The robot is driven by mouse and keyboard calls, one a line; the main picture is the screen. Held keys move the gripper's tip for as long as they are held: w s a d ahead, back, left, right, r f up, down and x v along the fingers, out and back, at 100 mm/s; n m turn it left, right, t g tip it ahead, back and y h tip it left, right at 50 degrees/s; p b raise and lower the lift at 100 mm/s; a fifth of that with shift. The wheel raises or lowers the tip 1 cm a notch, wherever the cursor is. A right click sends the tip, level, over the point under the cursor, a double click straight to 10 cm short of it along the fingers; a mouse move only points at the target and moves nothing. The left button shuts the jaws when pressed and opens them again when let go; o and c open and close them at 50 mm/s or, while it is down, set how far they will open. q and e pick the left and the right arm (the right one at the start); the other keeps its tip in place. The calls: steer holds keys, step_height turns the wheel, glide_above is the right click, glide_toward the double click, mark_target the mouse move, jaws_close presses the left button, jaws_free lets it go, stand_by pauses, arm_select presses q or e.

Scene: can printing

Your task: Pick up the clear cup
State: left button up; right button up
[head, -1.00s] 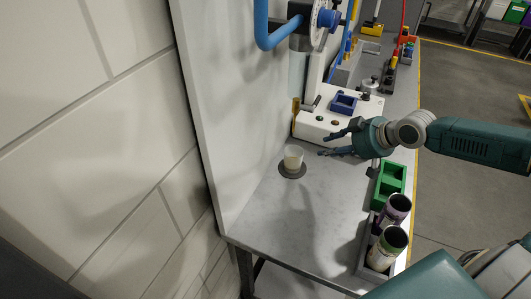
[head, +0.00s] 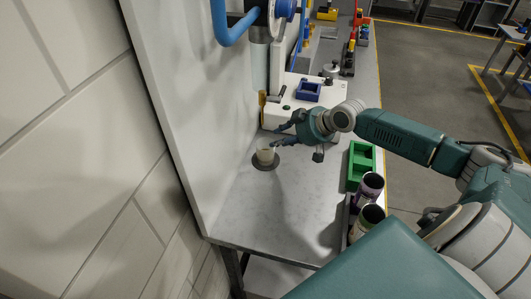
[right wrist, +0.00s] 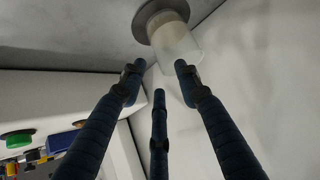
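The clear cup (head: 265,157) stands upright on a dark round disc (head: 257,165) on the grey table, near the wall panel. My right gripper (head: 280,141) is beside the cup's upper right, its fingers open and pointing towards it. In the right wrist view the cup (right wrist: 178,42) is at the top, just beyond the spread fingertips of the right gripper (right wrist: 159,70). Nothing is between the fingers. In the head view a finger seems to overlap the cup's rim; I cannot tell whether it touches. My left gripper is not in view.
A white machine base (head: 302,118) with a blue tray (head: 308,91) stands behind the gripper. The front of the table is clear.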

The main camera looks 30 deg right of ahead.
steer(key=p+x, duration=0.1)
steer(key=x, duration=0.3)
steer(key=shift+w+a+f+p, duration=0.1)
steer(key=shift+w+f+p, duration=0.15)
steer(key=shift+p, duration=0.1)
steer(key=shift+s, duration=0.1)
steer(key=shift+c, duration=1)
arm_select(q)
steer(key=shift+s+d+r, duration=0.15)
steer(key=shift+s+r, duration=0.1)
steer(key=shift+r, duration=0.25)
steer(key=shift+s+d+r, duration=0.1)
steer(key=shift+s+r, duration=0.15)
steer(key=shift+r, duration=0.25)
arm_select(e)
jaws_close()
